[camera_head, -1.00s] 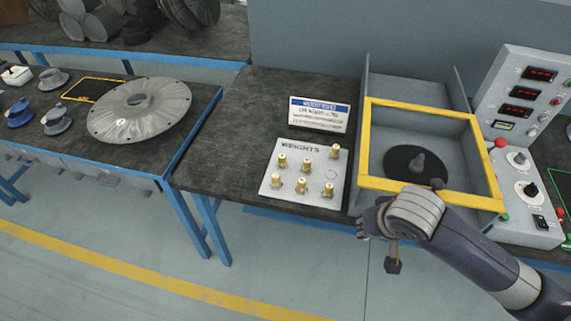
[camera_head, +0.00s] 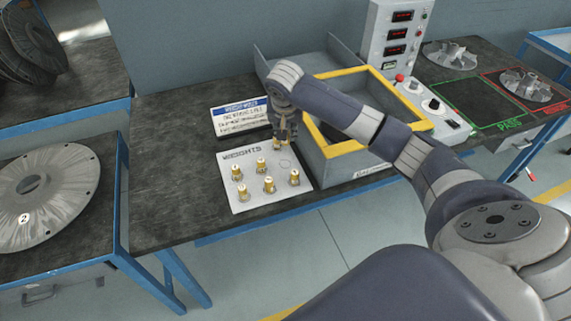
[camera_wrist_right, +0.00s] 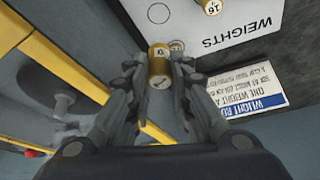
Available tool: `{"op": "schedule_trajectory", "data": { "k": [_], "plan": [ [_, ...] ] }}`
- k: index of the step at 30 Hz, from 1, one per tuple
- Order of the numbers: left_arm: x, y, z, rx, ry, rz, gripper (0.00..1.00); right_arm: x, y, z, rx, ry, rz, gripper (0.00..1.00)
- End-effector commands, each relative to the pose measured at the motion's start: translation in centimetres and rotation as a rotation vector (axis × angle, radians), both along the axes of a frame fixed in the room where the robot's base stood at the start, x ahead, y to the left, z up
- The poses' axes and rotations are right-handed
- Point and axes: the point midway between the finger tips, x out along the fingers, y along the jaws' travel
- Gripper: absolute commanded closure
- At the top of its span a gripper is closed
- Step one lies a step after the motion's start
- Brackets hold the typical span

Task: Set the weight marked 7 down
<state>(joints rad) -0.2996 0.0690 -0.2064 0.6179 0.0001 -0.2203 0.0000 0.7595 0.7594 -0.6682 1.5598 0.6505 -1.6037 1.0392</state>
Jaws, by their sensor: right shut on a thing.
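My right gripper (camera_head: 281,138) is shut on a small gold weight (camera_wrist_right: 160,68), which shows between the fingertips in the right wrist view. I cannot read its mark clearly. The gripper points down over the upper right corner of the pale board marked WEIGHTS (camera_head: 227,160). Another round top (camera_wrist_right: 177,46) shows partly hidden just behind the held weight. Several gold weights stand upright on the board, one of them marked 16 (camera_wrist_right: 211,6). An empty circle (camera_head: 285,163) is on the board, also visible in the right wrist view (camera_wrist_right: 158,12). My left gripper is out of view.
A notice sign (camera_head: 240,115) stands behind the board. The yellow-rimmed grey box (camera_head: 318,140) is close on the right, under my right arm. A control panel (camera_head: 388,40) stands beyond it. A disc marked 2 (camera_head: 50,190) lies on the left bench.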

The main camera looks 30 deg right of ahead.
Motion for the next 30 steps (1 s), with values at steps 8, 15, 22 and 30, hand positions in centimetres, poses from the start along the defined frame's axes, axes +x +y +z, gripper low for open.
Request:
{"op": "schedule_trajectory", "data": {
  "k": [8,15,22,30],
  "plan": [
    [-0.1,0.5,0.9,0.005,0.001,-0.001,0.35,0.3,-0.5,-4.0,-0.001,0.005,-0.017,0.88],
    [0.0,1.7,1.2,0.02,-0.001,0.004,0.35,0.2,-0.4,-6.7,0.0,0.004,-0.016,0.88],
    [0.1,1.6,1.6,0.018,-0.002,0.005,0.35,0.2,-0.4,-9.6,-0.002,0.003,-0.015,0.88],
    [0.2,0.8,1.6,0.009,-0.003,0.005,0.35,0.3,-0.4,-9.9,0.0,0.0,-0.014,0.88]
  ]
}}
